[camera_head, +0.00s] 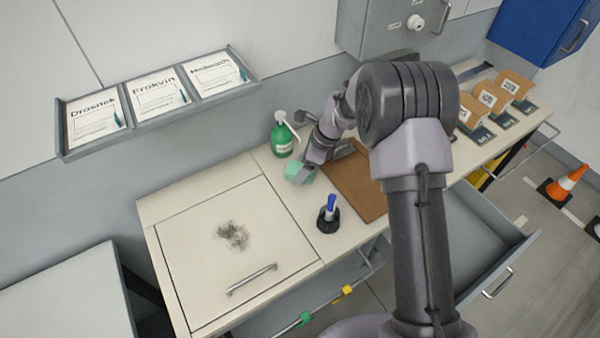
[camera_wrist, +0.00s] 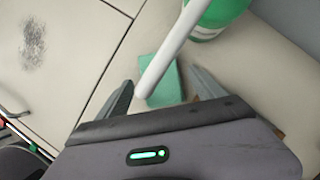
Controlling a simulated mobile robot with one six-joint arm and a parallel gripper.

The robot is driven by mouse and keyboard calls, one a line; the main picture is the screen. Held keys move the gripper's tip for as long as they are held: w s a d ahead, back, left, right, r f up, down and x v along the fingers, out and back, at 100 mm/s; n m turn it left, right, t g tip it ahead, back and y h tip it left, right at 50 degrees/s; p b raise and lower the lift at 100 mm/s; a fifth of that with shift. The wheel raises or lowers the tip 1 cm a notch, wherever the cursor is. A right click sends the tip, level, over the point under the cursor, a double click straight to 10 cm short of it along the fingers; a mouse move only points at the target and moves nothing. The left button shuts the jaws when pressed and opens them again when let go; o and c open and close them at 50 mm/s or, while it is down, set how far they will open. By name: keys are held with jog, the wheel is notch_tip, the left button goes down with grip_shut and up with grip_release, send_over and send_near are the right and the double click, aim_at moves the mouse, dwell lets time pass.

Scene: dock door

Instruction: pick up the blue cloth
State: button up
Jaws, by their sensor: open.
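A small teal, blue-green folded cloth or pad (camera_head: 294,172) lies on the bench just in front of the green bottle; no plainly blue cloth shows. In the wrist view the teal piece (camera_wrist: 166,88) lies between and beyond the two fingertips. My gripper (camera_wrist: 160,77) is open and empty, with one finger to each side of it. In the head view my gripper (camera_head: 304,172) is at the teal piece and hides part of it. I cannot tell whether the fingers touch it. The bottle's white spout (camera_wrist: 175,45) crosses in front of the teal piece.
The green pump bottle (camera_head: 282,138) stands close behind. A black holder with a blue-handled item (camera_head: 328,218) stands in front. A brown board (camera_head: 362,190) lies to the right. A smudged panel with a handle (camera_head: 250,280) is to the left. A drawer (camera_head: 490,235) stands open.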

aim_at(295, 167)
jog(key=shift+w+a+f, duration=0.1)
jog(key=shift+a+f, duration=0.05)
jog(key=shift+f, duration=0.15)
jog(key=shift+r, duration=0.15)
jog(key=shift+c, duration=1.1)
jog(key=c, duration=1.3)
jog(key=shift+r, duration=0.5)
jog(key=shift+c, duration=0.2)
notch_tip(295, 167, up, 2)
jog(key=shift+r+p, duration=0.25)
jog(key=shift+p, duration=0.25)
jog(key=s+d, duration=0.1)
jog(key=d, duration=0.5)
jog(key=s+d, duration=0.1)
jog(key=d, duration=0.5)
jog(key=s+d, duration=0.1)
jog(key=d, duration=0.5)
jog(key=shift+s+p, duration=0.25)
jog(key=shift+p, duration=0.05)
